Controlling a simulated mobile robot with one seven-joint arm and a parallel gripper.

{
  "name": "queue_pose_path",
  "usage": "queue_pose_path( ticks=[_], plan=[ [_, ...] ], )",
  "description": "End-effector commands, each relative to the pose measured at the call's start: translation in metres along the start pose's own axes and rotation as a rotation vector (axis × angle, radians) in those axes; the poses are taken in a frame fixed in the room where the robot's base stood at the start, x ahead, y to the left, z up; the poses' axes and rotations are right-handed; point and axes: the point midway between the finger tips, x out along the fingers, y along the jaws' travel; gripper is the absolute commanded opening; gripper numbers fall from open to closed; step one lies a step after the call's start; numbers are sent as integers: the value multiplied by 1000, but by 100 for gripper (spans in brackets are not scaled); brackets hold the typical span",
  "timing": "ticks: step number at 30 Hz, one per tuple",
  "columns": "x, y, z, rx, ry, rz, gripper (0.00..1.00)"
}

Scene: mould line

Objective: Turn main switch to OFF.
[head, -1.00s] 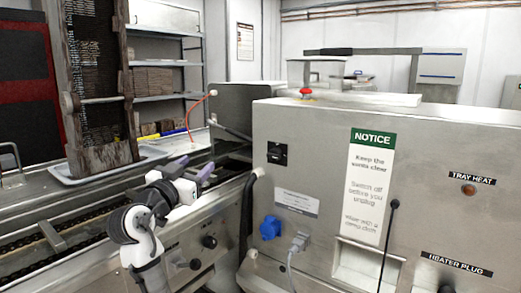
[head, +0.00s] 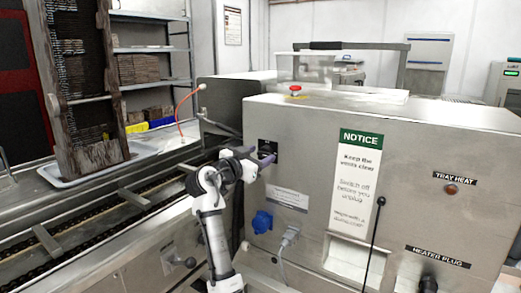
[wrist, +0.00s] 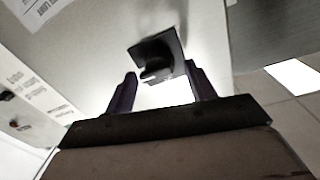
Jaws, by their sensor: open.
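The main switch is a black square plate (head: 268,146) with a dark knob, on the upper left of the steel cabinet front. In the head view my gripper (head: 265,160) is in front of it and hides part of it. In the wrist view the switch plate (wrist: 157,57) with its knob shows between the fingertips. My gripper (wrist: 161,80) is open, one dark purple finger on each side of the knob. The fingers hold nothing. Whether they touch the plate I cannot tell. The knob's marking is not readable.
Below the switch are a label (head: 287,196), a blue socket (head: 262,222) and a grey plug with a cable (head: 289,236). A green-headed notice (head: 356,180) is to the right. A chain conveyor (head: 110,217) runs on the left. A red button (head: 295,89) sits on top of the cabinet.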

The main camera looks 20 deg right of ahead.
Motion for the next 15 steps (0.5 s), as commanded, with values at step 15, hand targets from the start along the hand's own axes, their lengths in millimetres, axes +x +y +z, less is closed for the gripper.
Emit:
queue_pose_path(
  ticks=[15],
  plan=[
    [13, 0, 0, 0, 1, -1, 47]
  ],
)
